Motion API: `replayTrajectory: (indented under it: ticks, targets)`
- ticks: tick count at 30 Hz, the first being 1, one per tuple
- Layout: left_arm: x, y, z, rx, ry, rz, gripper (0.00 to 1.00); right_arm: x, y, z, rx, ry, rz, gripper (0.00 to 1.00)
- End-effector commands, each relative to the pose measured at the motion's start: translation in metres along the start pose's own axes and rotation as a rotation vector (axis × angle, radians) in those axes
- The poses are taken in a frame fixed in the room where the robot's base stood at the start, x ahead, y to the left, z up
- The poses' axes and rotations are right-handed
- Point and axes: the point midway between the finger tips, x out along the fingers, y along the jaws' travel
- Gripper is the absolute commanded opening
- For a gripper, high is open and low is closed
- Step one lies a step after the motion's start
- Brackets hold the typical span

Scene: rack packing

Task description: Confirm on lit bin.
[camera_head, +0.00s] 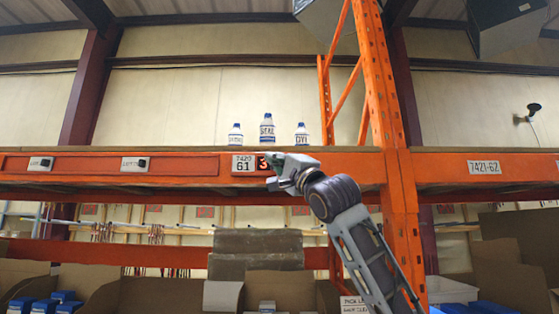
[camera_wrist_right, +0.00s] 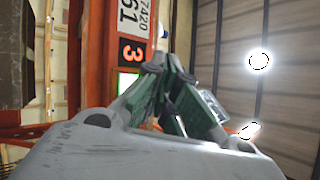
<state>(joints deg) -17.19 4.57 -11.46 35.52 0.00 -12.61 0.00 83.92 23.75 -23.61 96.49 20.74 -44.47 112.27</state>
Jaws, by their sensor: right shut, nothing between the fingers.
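In the right wrist view the display (camera_wrist_right: 131,50) and the label (camera_wrist_right: 130,15) also show. A bright white-green patch (camera_wrist_right: 127,82) lies beside the display, partly behind my fingers. My right gripper (camera_head: 272,160) is shut and empty in front of the beam, at the display's right edge; its fingertips (camera_wrist_right: 163,64) show in the wrist view. Whether they touch the patch I cannot tell. My left gripper is out of view.
Several white-and-blue bottles (camera_head: 267,130) stand on the shelf above the display. Two unlit small units (camera_head: 135,164) sit farther left on the beam. An orange upright (camera_head: 385,100) stands to the right. Cardboard boxes (camera_head: 150,296) fill the level below.

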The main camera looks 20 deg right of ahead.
Motion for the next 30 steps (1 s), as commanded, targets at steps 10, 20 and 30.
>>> replayTrajectory:
  ticks: [10,20,30]
  targets:
    - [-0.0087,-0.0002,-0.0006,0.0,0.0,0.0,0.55,0.0135,0.0093,-0.009,0.001,0.0,0.0,0.0]
    - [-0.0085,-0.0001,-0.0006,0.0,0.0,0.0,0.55,0.0138,0.0104,-0.0098,0.0,0.0,0.0,0.0]
    - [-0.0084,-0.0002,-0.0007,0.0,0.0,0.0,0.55,0.0137,0.0102,-0.0097,0.0,0.0,0.0,0.0]
